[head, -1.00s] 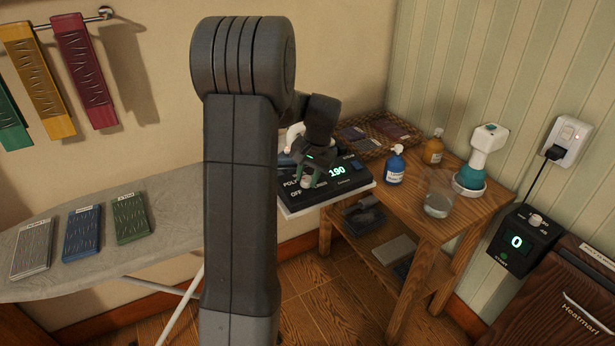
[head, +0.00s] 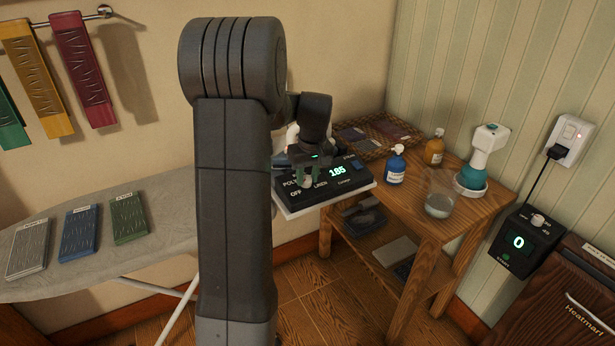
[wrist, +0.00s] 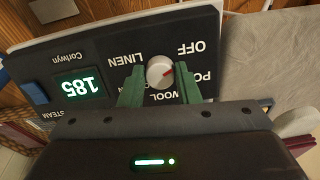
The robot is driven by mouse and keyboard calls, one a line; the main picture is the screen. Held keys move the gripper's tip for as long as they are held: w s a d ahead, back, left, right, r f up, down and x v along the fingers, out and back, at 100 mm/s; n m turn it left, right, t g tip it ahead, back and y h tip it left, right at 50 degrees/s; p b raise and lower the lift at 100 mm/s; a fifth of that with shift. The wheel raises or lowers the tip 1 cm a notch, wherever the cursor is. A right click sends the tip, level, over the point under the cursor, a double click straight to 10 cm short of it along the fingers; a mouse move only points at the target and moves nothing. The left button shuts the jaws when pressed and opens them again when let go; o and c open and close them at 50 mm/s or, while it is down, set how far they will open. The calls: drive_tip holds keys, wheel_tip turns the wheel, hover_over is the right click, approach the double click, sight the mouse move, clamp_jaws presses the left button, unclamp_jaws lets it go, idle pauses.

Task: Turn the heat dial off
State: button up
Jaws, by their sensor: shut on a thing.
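The heat dial (wrist: 160,72) is a small white knob with a red pointer mark on a black control panel (wrist: 113,58). The panel carries the labels OFF, LINEN, WOOL and one partly hidden label beginning PO. The red mark points toward the upper right in the wrist view, roughly toward OFF. The lit display (wrist: 80,87) reads 185; in the head view the display (head: 338,171) also reads 185. My gripper (wrist: 160,85) has its green fingers on both sides of the dial and is shut on it. In the head view my gripper (head: 307,176) is over the panel's left part.
The wooden stand (head: 455,205) holds a blue bottle (head: 396,168), an amber bottle (head: 434,150), a clear cup (head: 439,195) and a teal-and-white sprayer (head: 479,165). A wicker tray (head: 393,130) lies behind.

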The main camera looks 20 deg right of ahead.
drive_tip(key=shift+n, duration=0.6)
drive_tip(key=o, duration=0.9)
drive_tip(key=shift+o, duration=0.2)
wheel_tip(320, 180, up, 14)
drive_tip(key=s, duration=0.2)
drive_tip(key=shift+s+f, duration=0.15)
drive_tip(key=shift+f, duration=0.05)
drive_tip(key=shift+d+f, duration=0.1)
drive_tip(key=f, duration=0.4)
drive_tip(key=w+f, duration=0.1)
drive_tip(key=f, duration=0.4)
drive_tip(key=w+f, duration=0.1)
drive_tip(key=f, duration=0.3)
drive_tip(key=shift+w+f, duration=0.15)
drive_tip(key=shift+f, duration=0.05)
